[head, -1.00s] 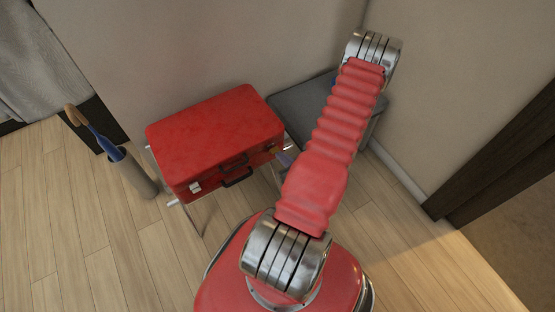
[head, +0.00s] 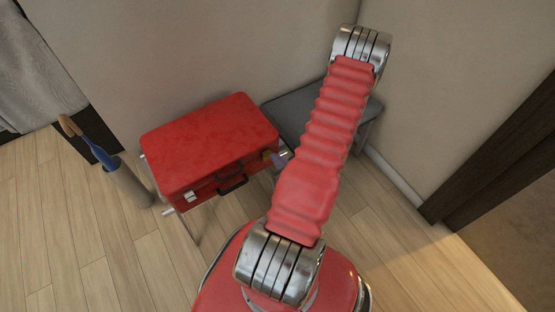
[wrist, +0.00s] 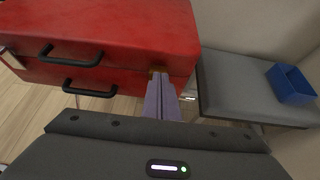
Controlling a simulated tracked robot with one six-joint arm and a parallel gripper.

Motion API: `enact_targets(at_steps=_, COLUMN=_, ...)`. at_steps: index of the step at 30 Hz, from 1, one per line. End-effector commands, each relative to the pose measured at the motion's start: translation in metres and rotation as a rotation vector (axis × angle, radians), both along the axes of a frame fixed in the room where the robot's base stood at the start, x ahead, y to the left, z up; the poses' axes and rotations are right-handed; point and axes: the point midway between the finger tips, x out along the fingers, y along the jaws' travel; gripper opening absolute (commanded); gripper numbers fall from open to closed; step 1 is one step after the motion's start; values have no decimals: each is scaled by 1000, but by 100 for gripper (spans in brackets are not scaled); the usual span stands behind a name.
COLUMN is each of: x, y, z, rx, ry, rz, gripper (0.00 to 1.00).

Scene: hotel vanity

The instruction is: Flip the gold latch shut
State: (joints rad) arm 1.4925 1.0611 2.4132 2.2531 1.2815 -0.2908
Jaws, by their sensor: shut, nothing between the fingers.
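The red suitcase (head: 212,140) rests on a metal-legged stand with its lid down. The gold latch (wrist: 157,69) is on the suitcase's front, near its right end in the wrist view, and is partly hidden by my fingertips. I cannot tell its exact angle. My gripper (wrist: 159,78) is shut and empty, with its purple-grey fingertips at the latch, touching it or very close. In the head view my gripper (head: 277,160) is a small patch beside the suitcase's right front corner, mostly hidden by my arm.
A silver latch (head: 190,197) and two black handles (wrist: 75,54) are on the suitcase front. A grey bench (wrist: 240,86) with a blue open box (wrist: 291,84) stands to the right. An umbrella stand (head: 132,185) is left. Walls close in behind.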

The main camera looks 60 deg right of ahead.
Motion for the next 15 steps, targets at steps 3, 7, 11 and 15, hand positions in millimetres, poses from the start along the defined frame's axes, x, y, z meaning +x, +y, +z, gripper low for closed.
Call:
enact_targets(at_steps=3, x=0, y=0, z=1, rx=0, ry=0, rz=0, gripper=0)
enact_targets(at_steps=7, x=0, y=0, z=1, rx=0, ry=0, rz=-1, gripper=0)
enact_targets(at_steps=11, x=-1, y=0, z=1, rx=0, ry=0, rz=-1, gripper=0)
enact_targets(at_steps=15, x=-5, y=1, z=3, rx=0, ry=0, rz=-3, gripper=0)
